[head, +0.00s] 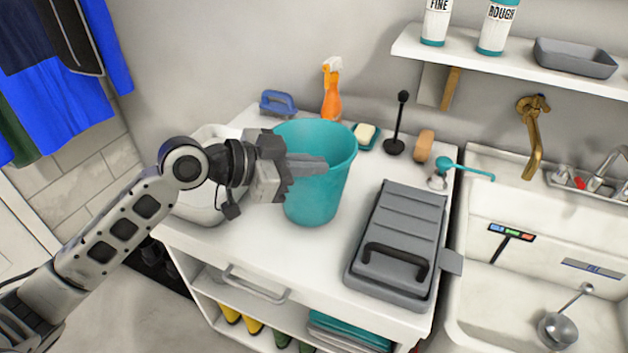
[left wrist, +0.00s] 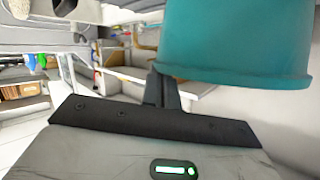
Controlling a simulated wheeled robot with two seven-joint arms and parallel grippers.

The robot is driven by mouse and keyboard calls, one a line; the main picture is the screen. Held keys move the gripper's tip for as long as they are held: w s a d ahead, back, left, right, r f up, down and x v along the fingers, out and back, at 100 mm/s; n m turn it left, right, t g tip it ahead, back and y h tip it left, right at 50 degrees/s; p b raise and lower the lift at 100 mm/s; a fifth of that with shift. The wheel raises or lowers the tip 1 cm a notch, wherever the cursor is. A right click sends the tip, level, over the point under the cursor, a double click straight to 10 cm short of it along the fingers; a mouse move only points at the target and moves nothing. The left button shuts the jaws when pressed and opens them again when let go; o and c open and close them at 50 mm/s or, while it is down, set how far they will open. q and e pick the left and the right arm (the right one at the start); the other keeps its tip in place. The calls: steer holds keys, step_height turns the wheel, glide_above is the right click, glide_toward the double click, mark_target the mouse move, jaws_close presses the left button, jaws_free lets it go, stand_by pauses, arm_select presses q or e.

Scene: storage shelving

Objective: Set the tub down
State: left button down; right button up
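The teal tub (head: 318,203) is upright over the white cabinet top, in its middle. I cannot tell whether its base touches the surface. My left gripper (head: 308,166) reaches in from the left and its fingers are at the near rim of the tub, shut on it. In the left wrist view the tub (left wrist: 235,45) fills the upper right, and the dark fingers (left wrist: 163,90) meet its rim edge; the tips are partly hidden. My right gripper is in neither view.
A grey lidded box (head: 398,240) stands right of the tub. A white basin (head: 200,205) is behind my left arm. An orange spray bottle (head: 332,95), blue brush (head: 278,102) and soap dish (head: 368,137) stand behind. The cabinet front (head: 265,262) is clear; a sink (head: 500,292) is at right.

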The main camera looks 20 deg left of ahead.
arm_select(q)
steer(key=shift+s+f, duration=0.1)
steer(key=shift+f, duration=0.55)
steer(key=c, duration=1.7)
jaws_free()
steer(key=b+v, duration=0.1)
steer(key=v, duration=1.1)
steer(key=shift+b, duration=0.35)
